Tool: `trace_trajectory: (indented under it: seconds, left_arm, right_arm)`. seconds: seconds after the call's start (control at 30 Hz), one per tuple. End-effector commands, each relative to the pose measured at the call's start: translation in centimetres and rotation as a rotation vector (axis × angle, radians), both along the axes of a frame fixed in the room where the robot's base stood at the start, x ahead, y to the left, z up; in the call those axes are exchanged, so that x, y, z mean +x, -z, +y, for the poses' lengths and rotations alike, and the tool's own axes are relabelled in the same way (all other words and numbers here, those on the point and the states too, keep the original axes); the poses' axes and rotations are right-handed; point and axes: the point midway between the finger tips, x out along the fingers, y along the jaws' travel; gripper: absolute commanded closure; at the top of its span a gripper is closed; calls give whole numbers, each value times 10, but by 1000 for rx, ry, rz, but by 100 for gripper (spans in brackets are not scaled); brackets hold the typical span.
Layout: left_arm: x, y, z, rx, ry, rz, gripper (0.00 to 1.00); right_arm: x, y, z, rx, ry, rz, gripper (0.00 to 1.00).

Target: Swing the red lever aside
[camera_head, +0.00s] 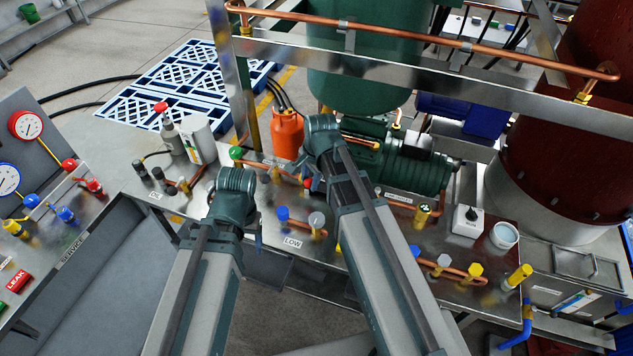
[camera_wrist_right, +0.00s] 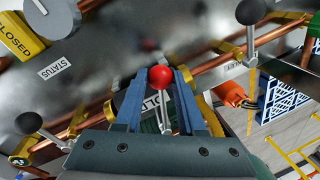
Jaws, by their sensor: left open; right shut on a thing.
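The red lever's round red knob (camera_head: 308,183) shows beside the end of my right arm in the head view. In the right wrist view the red knob (camera_wrist_right: 160,77) sits between the two blue fingers of my right gripper (camera_wrist_right: 156,82), which is shut on it. The lever's grey stem runs down between the fingers. In the head view my right gripper (camera_head: 310,180) is mostly hidden by its own wrist. My left gripper (camera_head: 258,242) is open and empty, mostly hidden behind its wrist, above the bench's front edge near the LOW label.
Copper pipes with blue, grey and yellow knobs (camera_head: 444,261) run along the steel bench. A green knob (camera_head: 236,153) and an orange cylinder (camera_head: 287,133) stand close by. A green motor (camera_head: 400,160) is behind.

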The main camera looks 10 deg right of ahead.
Motion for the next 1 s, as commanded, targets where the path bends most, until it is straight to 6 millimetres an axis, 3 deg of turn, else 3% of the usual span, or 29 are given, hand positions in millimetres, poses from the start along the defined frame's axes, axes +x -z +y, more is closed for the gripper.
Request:
trace_trajectory:
  seconds: [0.5,1.0]
  left_arm:
    - [0,0,0,0,0,0,31]
    - [0,0,0,0,0,0,31]
  right_arm:
    - [41,0,22,0,420,1,100]
    - [56,0,25,2,589,1,100]
